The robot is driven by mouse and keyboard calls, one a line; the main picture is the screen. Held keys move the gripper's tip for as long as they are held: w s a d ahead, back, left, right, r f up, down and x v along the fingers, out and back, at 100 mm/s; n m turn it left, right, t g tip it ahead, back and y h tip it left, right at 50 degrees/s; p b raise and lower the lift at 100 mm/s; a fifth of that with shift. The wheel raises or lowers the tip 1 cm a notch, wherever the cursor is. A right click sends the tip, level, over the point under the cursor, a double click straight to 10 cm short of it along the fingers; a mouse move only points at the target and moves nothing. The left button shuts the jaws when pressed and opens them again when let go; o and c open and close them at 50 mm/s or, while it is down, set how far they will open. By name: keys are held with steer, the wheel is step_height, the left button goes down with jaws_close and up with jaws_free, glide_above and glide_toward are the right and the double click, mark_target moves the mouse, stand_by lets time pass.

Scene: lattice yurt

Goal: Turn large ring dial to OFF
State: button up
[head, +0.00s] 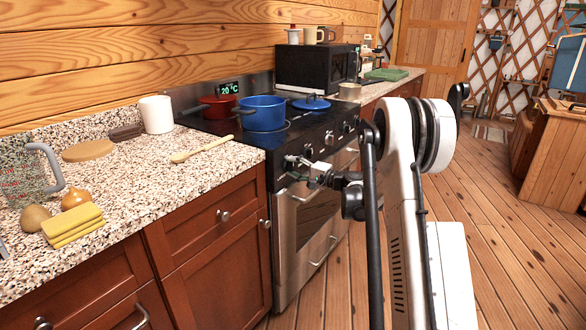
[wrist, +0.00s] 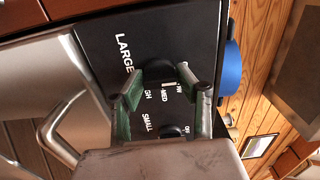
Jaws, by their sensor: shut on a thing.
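The black control panel of the stove shows in the wrist view with the labels LARGE and SMALL. The large ring dial (wrist: 158,69) is a dark knob beside the word LARGE, partly hidden by the fingers. Labels like MED show near it, partly covered; I cannot read its setting clearly. My gripper (wrist: 167,83) has its green-sided fingers on either side of this dial and is shut on it. The small ring dial (wrist: 172,131) sits nearer the gripper body. In the head view my gripper (head: 306,164) is at the stove's front panel.
The stove's oven handle (head: 318,184) juts out just below the panel. A wooden spoon (head: 200,149) lies on the left counter.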

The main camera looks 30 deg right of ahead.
steer(key=o, duration=1.1)
steer(key=shift+s, duration=0.1)
steer(key=v, duration=1.2)
